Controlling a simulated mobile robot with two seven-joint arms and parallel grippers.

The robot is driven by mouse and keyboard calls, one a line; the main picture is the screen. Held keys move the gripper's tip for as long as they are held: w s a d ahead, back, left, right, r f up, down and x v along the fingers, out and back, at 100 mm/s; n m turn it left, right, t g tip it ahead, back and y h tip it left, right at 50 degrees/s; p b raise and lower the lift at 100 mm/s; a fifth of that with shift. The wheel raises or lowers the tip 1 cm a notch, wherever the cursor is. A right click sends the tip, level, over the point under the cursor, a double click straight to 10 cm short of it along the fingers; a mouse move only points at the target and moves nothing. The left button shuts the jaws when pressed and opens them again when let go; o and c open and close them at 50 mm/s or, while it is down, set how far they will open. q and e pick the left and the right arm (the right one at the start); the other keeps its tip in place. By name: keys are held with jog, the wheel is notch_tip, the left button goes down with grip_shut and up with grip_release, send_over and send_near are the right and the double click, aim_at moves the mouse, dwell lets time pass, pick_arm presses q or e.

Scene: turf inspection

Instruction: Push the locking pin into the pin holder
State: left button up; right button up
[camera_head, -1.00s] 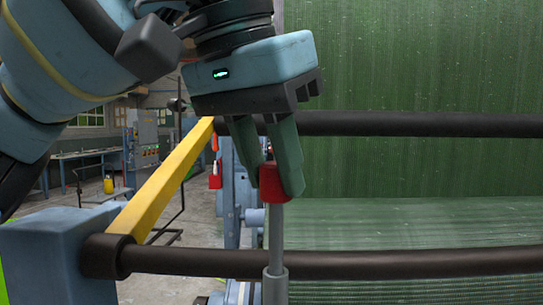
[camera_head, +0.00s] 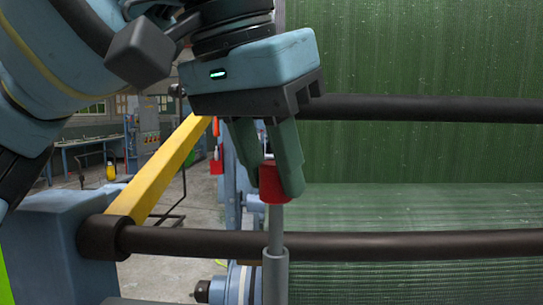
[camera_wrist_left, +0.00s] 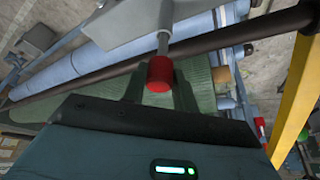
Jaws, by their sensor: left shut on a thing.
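The locking pin has a red knob (camera_head: 275,184) and a grey shaft (camera_head: 275,228). It stands upright, and the lower end of the shaft enters the grey, tube-shaped pin holder (camera_head: 275,275). Part of the shaft shows above the holder's rim. My left gripper (camera_head: 275,190) comes down from above and is shut on the red knob, with one green finger on either side. In the left wrist view the red knob (camera_wrist_left: 160,73) sits between the fingers, and the shaft runs away toward the holder (camera_wrist_left: 180,22). My right gripper is not in view.
A dark horizontal bar (camera_head: 400,243) passes close to the pin, and another dark bar (camera_head: 420,108) runs higher up. A yellow bar (camera_head: 165,170) and a blue block (camera_head: 50,245) stand at the left. Green turf (camera_head: 420,50) fills the right side.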

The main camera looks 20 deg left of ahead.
pick_arm(q)
jog(key=shift+f, duration=0.65)
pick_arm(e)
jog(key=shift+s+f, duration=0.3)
